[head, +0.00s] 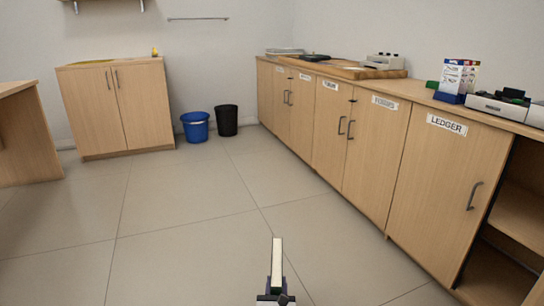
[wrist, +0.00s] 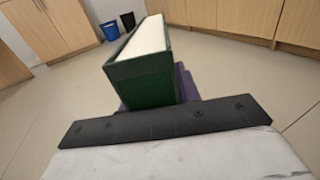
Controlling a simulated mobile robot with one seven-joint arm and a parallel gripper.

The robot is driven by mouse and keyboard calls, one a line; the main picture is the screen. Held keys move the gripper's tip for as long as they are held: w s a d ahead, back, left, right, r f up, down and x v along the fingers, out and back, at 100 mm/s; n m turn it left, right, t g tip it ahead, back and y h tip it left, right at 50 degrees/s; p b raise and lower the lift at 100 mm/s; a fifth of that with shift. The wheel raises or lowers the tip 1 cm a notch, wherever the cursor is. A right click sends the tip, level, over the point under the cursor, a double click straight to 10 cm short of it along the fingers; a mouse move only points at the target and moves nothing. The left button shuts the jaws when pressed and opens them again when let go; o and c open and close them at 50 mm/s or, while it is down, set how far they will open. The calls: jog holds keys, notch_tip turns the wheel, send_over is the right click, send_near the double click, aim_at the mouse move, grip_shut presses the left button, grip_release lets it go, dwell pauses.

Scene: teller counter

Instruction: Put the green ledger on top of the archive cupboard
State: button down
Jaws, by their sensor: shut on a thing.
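The green ledger (wrist: 150,82) is a thick green block with pale page edges facing up in the wrist view. It also shows end-on in the head view (head: 277,252), low in the middle. My gripper (head: 276,284) is shut on it and holds it out over open floor, clear of all furniture. Its fingers are mostly hidden by the ledger. A low two-door wooden cupboard (head: 118,110) stands free against the back wall at left; I take it as the archive cupboard, though no label shows. A flat yellow thing and a small upright orange item sit on its top.
A blue bin (head: 195,127) and a black bin (head: 227,120) stand right of that cupboard. A long row of labelled cupboards (head: 372,150) with a cluttered top runs along the right. A wooden desk (head: 25,130) edges in at left. The tiled floor between is clear.

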jog(key=s+r+p, duration=0.3)
jog(key=r+p, duration=0.6)
jog(key=p, duration=0.7)
jog(key=s+a+r+p, duration=0.1)
jog(key=s+r+p, duration=0.3)
jog(key=r+p, duration=0.6)
jog(key=p, duration=0.7)
jog(key=shift+a+r+y, duration=0.15)
jog(key=shift+r+y, duration=0.1)
jog(key=shift+y, duration=0.05)
jog(key=shift+s, duration=0.1)
